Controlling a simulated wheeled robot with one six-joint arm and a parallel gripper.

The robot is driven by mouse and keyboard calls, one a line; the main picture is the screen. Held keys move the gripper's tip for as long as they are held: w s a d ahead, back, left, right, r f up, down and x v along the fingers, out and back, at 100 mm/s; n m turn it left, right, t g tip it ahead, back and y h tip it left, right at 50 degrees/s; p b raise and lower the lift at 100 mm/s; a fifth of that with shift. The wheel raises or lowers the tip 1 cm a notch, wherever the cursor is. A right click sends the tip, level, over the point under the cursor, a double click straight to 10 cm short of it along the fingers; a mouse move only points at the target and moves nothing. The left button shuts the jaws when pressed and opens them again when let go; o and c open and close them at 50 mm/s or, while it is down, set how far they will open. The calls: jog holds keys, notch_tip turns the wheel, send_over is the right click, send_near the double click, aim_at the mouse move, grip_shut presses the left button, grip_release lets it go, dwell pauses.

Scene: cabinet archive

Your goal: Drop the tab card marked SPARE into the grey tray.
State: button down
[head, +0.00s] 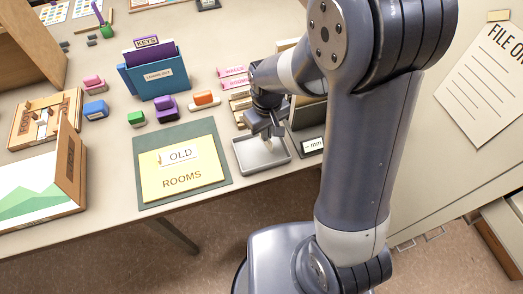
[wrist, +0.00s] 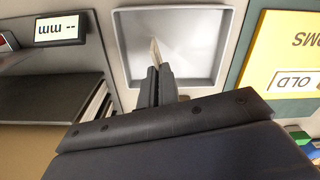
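The grey tray (head: 275,163) lies on the desk right of the yellow folder. It fills the upper middle of the wrist view (wrist: 215,75). My gripper (head: 270,133) is above the tray, pointing down. In the wrist view my gripper (wrist: 155,72) has its fingers close together on a thin pale card (wrist: 154,48), seen nearly edge-on, over the tray. No writing on this card is readable, so the SPARE mark cannot be confirmed. The tray floor that shows looks empty.
A yellow folder (head: 187,183) marked ROOMS with an OLD card (head: 181,155) lies on a green mat (head: 223,173) left of the tray. A small display (head: 313,146) marked mm stands right of it. Coloured stamps and a blue KEYS holder (head: 160,80) stand behind.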

jog(key=shift+f, duration=0.7)
jog(key=c, duration=2.1)
grip_release()
jog(key=shift+c, duration=0.2)
jog(key=o, duration=0.6)
jog(key=shift+c, duration=0.2)
jog(key=shift+r, duration=0.2)
notch_tip(320, 180, up, 10)
jog(key=b, duration=0.1)
jog(key=shift+r, duration=0.25)
